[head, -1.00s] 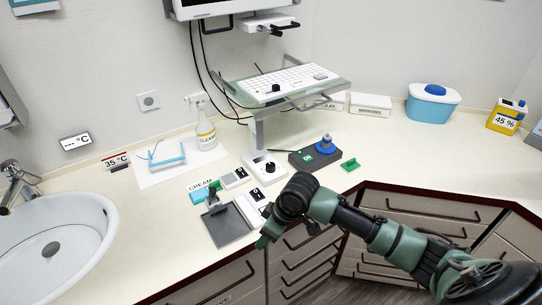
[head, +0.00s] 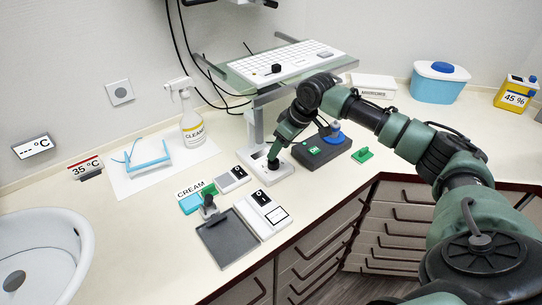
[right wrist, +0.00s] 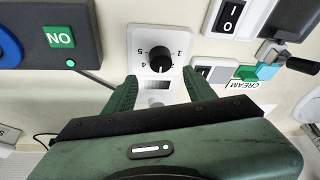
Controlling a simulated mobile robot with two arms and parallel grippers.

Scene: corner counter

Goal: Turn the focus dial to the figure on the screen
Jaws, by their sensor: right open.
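The focus dial appears to be the black round knob (right wrist: 161,55) on a white panel (right wrist: 136,42) in the right wrist view. Small numbers are printed around it, and a light pointer mark on it faces the gripper side. The knob also shows in the head view (head: 273,163), at the foot of the keyboard stand. My right gripper (right wrist: 158,84) is open, its fingers on either side of the panel just short of the knob; I cannot tell whether they touch anything. The monitor is out of the head view, so its figure is hidden. My left gripper is not in view.
A grey box with a green button (head: 320,150) and blue knob stands right of the dial. White switch boxes (head: 262,213), a grey plate (head: 226,238) and a cream label are to its left. The keyboard shelf (head: 290,64) overhangs behind.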

